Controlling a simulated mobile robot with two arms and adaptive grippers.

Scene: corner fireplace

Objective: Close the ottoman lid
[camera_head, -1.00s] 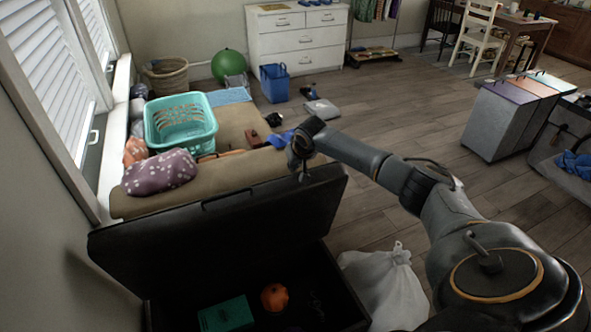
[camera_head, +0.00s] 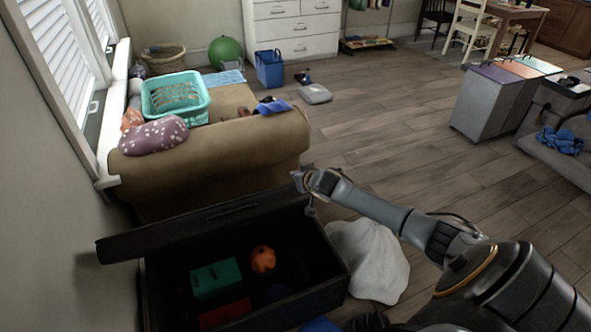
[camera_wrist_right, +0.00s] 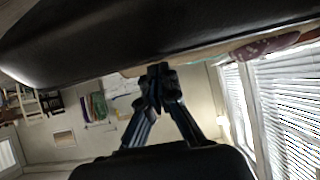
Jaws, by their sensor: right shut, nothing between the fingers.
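The black ottoman (camera_head: 335,262) stands open in the foreground of the head view. Its lid (camera_head: 160,236) is raised along the sofa side and shows as a narrow, nearly edge-on band with a handle strip. My right gripper (camera_head: 310,206) is at the lid's right end. In the right wrist view its shut, empty fingers (camera_wrist_right: 160,74) are close to the black lid surface (camera_wrist_right: 150,35); I cannot tell whether they touch. Inside the ottoman are a green box (camera_head: 216,278), an orange ball (camera_head: 262,260) and a red item (camera_head: 226,314). My left gripper is not in view.
The tan sofa (camera_head: 235,145) stands behind the lid, with a teal basket (camera_head: 176,108) and a purple patterned cushion (camera_head: 155,135) on it. A white bag (camera_head: 370,260) sits right of the ottoman. The wall is close on the left.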

